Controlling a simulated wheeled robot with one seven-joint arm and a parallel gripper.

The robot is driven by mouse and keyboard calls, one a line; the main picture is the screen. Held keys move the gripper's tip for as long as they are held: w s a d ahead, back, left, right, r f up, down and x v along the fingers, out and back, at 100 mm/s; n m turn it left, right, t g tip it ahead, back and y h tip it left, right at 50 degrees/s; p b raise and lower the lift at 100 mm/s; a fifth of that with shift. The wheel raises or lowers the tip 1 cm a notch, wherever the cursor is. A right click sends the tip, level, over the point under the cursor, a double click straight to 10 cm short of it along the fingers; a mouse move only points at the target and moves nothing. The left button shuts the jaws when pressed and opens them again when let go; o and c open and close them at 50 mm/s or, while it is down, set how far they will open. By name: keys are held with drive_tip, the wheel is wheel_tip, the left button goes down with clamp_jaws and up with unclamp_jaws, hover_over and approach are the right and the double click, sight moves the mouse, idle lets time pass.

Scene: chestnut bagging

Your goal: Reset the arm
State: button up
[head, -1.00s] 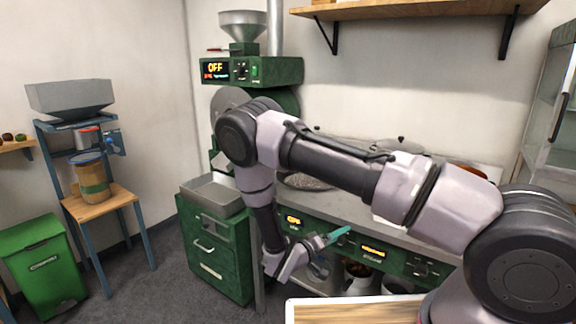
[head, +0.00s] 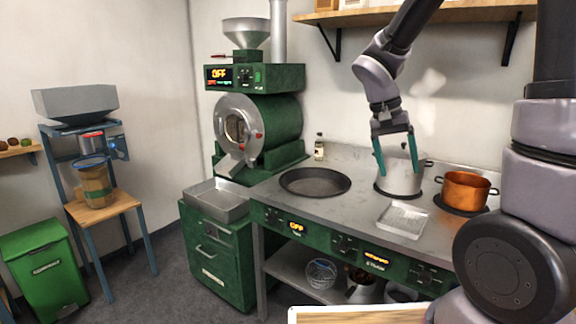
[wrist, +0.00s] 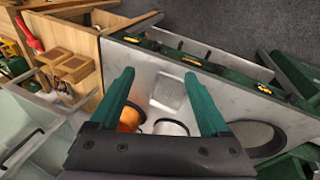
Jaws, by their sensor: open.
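My gripper (head: 396,158) hangs from my raised arm in the head view, with its two green fingers spread and nothing between them. In the picture it overlaps the steel pot (head: 402,178) on the counter. In the wrist view the open fingers (wrist: 160,100) frame the counter from above. The steel pot (wrist: 171,127) and the copper pot (wrist: 130,118) show between and near the fingers, and neither is held.
A green roaster (head: 270,125) stands at left, and a shelf (head: 430,22) is on the wall close to my arm.

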drive_tip(key=s+r+t+y, duration=0.3)
drive_tip(key=s+r, duration=0.2)
drive_tip(key=r, duration=0.2)
drive_tip(key=s+a+r+n+t+y, duration=0.1)
drive_tip(key=s+r+t+y, duration=0.1)
drive_tip(key=s+r+t, duration=0.2)
wheel_tip(320, 180, up, 4)
drive_tip(key=shift+s+a+f+y, duration=0.15)
drive_tip(key=shift+s+y, duration=0.25)
drive_tip(key=shift+s, duration=0.05)
